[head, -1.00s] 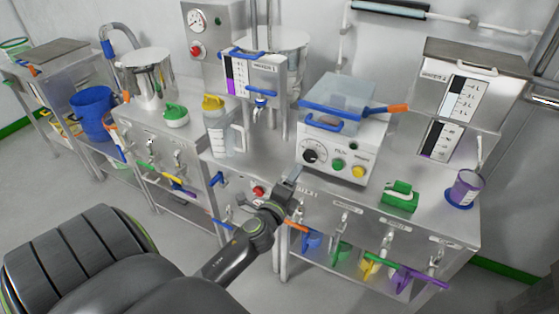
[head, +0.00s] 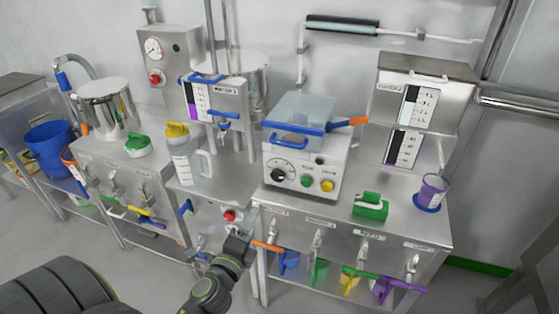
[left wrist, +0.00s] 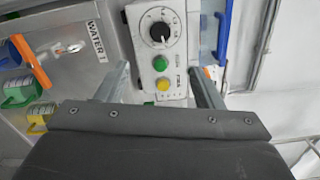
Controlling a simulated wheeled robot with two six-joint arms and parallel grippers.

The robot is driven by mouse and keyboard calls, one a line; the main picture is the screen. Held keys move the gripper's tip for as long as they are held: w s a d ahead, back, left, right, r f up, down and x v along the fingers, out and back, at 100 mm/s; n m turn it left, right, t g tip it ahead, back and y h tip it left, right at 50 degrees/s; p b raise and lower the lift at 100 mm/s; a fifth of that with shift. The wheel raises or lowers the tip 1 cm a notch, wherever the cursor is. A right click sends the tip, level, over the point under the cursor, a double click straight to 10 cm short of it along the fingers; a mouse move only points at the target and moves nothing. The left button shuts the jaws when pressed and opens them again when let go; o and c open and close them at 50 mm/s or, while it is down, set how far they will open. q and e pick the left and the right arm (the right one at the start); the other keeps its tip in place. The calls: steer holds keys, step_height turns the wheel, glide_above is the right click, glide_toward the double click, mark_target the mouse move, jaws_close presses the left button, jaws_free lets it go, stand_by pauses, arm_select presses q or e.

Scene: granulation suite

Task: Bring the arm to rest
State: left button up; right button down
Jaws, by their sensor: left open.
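My left gripper (head: 249,222) is in front of the front edge of the steel bench, between the red button (head: 230,215) and the orange-handled hook. Its jaws are small in the head view. In the left wrist view the two fingers of the left gripper (left wrist: 160,88) stand wide apart with nothing between them touching; the control panel (left wrist: 158,45) with a black dial shows beyond the gap. My right gripper is in neither view.
Coloured scoops (head: 350,282) hang below the front edge. Open floor lies at the lower right.

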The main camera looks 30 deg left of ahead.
arm_select(q)
steer(key=s+a+f+n+g+h, duration=0.1)
steer(key=s+f+n+g, duration=0.3)
steer(key=f, duration=1.1)
steer(key=s+f+n+g, duration=0.4)
steer(key=f, duration=1)
steer(key=s+d+f+n+g+h, duration=0.1)
steer(key=s+f+n+g, duration=0.3)
steer(key=s+f, duration=0.6)
steer(key=s+d+f+n+g+h, duration=0.1)
steer(key=s+d+f+n+g, duration=0.2)
steer(key=s, duration=1.4)
step_height(320, 180, down, 7)
steer(key=n+g, duration=0.1)
steer(key=n, duration=0.2)
steer(key=shift+s+d+r, duration=0.15)
steer(key=shift+s+d, duration=0.05)
